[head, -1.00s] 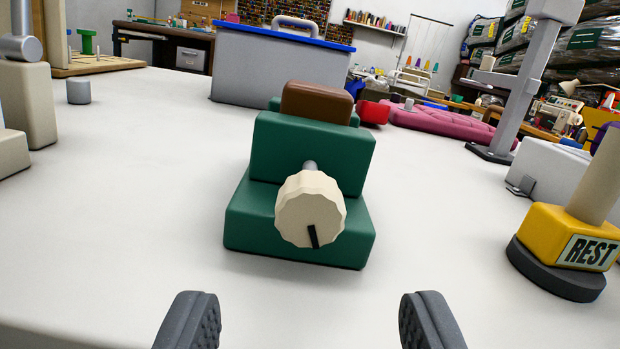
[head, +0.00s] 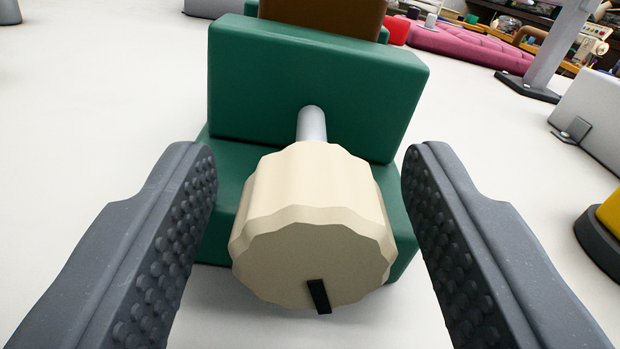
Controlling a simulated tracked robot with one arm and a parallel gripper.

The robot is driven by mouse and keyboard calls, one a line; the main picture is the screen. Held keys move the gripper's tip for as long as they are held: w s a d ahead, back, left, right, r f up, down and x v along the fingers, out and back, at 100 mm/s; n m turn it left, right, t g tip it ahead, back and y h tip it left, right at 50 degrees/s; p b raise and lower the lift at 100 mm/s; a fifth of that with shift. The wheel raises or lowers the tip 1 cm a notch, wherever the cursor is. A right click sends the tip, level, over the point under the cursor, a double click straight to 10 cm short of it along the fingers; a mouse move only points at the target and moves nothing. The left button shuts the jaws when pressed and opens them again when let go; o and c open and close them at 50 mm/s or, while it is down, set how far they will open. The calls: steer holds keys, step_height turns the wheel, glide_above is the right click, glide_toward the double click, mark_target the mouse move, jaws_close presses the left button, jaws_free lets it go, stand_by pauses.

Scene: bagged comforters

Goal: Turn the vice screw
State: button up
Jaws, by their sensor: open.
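The vice is a green stepped block (head: 315,85) with a brown block (head: 322,14) at its top. A short grey screw shaft (head: 311,124) comes out of its front face toward me. On the shaft sits a cream scalloped knob (head: 313,225) with a black mark (head: 318,296) low on its front face, just right of the bottom. My gripper (head: 310,190) is open. Its two dark, studded fingers stand on the left and right of the knob, with a visible gap on each side. The fingers do not touch the knob in this view.
At the right stand a grey post on a dark foot (head: 527,86), a white box (head: 590,115) and part of a yellow block on a dark round base (head: 602,240). A pink cushion (head: 470,42) lies behind.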

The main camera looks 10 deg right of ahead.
steer(key=c, duration=1)
steer(key=shift+o, duration=0.2)
steer(key=shift+m, duration=0.3)
steer(key=shift+m+b, duration=0.6)
steer(key=shift+m, duration=1.4)
steer(key=o, duration=1)
steer(key=shift+c, duration=0.2)
